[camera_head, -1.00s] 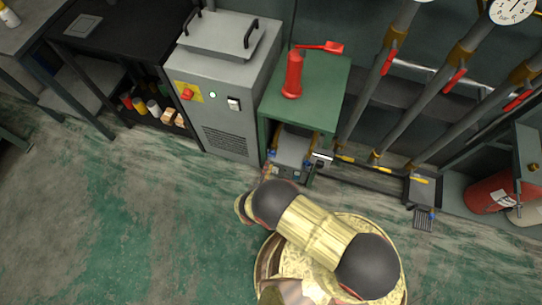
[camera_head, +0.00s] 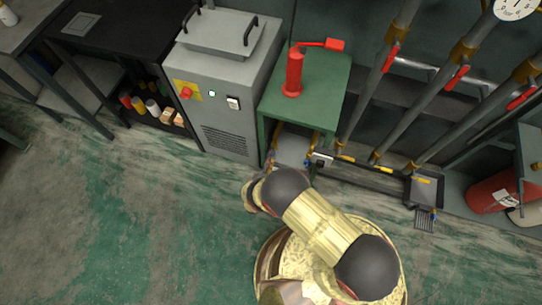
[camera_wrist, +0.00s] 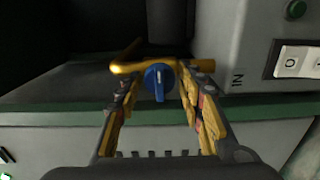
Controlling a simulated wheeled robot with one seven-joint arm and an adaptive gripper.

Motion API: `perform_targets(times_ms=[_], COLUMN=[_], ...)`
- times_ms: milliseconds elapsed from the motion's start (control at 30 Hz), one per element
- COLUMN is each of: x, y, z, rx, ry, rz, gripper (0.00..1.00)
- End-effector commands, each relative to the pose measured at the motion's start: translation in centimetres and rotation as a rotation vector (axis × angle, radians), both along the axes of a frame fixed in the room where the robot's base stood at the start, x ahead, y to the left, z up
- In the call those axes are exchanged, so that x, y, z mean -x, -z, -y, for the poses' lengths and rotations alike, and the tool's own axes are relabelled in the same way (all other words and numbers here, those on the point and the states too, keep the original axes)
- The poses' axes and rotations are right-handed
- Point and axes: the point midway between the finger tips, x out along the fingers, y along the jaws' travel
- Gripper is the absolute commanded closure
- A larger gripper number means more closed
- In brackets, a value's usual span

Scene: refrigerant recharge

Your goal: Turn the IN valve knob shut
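The IN valve knob (camera_wrist: 158,82) is blue with a raised bar that stands roughly upright in the wrist view. It sits on a brass pipe fitting (camera_wrist: 205,66), left of the "IN" lettering on the grey machine (camera_wrist: 225,45). My gripper (camera_wrist: 160,86) is open, with one yellow-padded finger on each side of the knob. I see gaps between the fingers and the knob. In the head view the grey machine (camera_head: 292,148) stands under the green table, and my arm covers its lower part. The knob and my gripper cannot be made out clearly there.
The green table (camera_head: 330,85) bears a red jack-like tool (camera_head: 293,75). A grey cabinet (camera_head: 225,105) stands left of it, and pipes with red-handled valves (camera_head: 457,78) stand right. A white rocker switch (camera_wrist: 297,61) is on the machine. The green floor (camera_head: 130,215) is clear in front.

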Motion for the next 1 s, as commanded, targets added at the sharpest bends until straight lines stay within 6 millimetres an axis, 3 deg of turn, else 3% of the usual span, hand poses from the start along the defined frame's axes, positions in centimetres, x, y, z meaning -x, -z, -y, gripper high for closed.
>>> perform_targets(times_ms=[533,1000], x=[0.02,-0.01], y=[0.05,0.08], z=[0.0,-0.04], rx=[0.0,0.134], ry=[0.0,-0.001], rz=[-0.001,-0.051], gripper=[0.95,0.95])
